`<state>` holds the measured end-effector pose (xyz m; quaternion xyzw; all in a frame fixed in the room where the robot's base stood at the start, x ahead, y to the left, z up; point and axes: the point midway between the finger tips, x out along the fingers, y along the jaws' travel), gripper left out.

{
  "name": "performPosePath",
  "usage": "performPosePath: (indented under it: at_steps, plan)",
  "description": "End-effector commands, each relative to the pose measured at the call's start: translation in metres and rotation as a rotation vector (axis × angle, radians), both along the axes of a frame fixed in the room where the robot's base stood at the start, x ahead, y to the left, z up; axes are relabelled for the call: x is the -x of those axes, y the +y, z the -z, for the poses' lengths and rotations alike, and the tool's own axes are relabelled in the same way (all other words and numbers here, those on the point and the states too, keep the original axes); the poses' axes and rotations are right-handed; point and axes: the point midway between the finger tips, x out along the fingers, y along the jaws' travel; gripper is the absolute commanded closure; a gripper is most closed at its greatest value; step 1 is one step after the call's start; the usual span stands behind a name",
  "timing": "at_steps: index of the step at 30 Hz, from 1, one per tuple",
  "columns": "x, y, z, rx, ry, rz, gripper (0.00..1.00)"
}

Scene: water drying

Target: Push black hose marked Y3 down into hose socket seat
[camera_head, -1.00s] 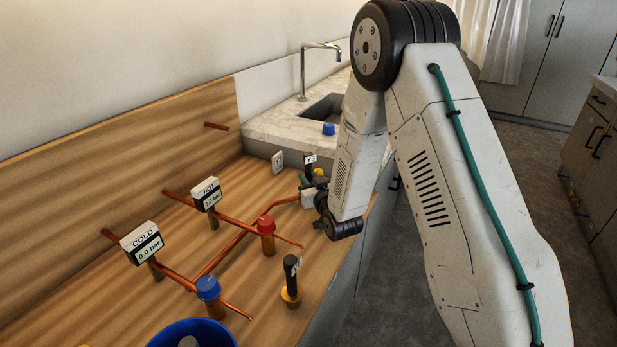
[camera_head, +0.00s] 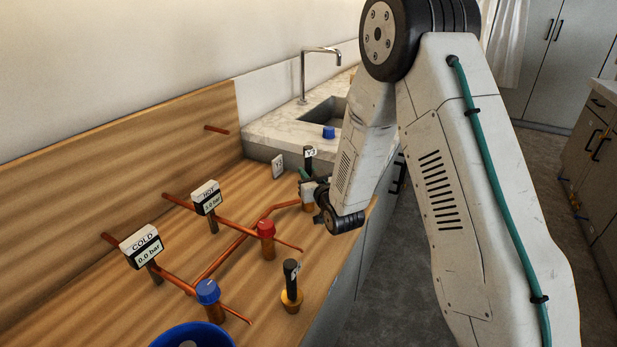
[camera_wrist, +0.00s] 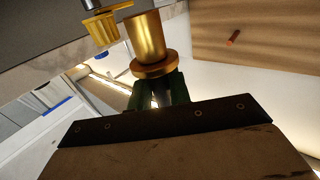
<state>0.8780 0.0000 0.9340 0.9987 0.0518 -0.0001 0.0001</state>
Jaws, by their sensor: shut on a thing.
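The black hose marked Y3 (camera_head: 309,156) stands upright at the far end of the wooden counter in the head view. My gripper (camera_head: 305,181) is shut on it below its label. In the wrist view, my gripper (camera_wrist: 158,90) has dark green fingers close together, with the hose between them mostly hidden. A brass flanged cup (camera_wrist: 147,40), which looks like the socket seat, lies just past the fingertips. The wrist picture appears upside down. I cannot tell how deep the hose sits in the seat.
A second black hose (camera_head: 291,272) stands in a brass socket (camera_head: 291,300) nearer the front. Copper pipes (camera_head: 215,265), a red valve (camera_head: 266,230), a blue valve (camera_head: 208,292) and two gauges (camera_head: 141,246) stand left of my arm. A blue bucket (camera_head: 165,339) is at the front.

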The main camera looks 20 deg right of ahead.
Motion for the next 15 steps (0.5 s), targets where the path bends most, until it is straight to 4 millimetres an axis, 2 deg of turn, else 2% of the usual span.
performPosePath:
  at_steps: [15]
  plan:
    - [0.0, 0.0, -0.021, 0.0, 0.0, 0.0, 1.0]
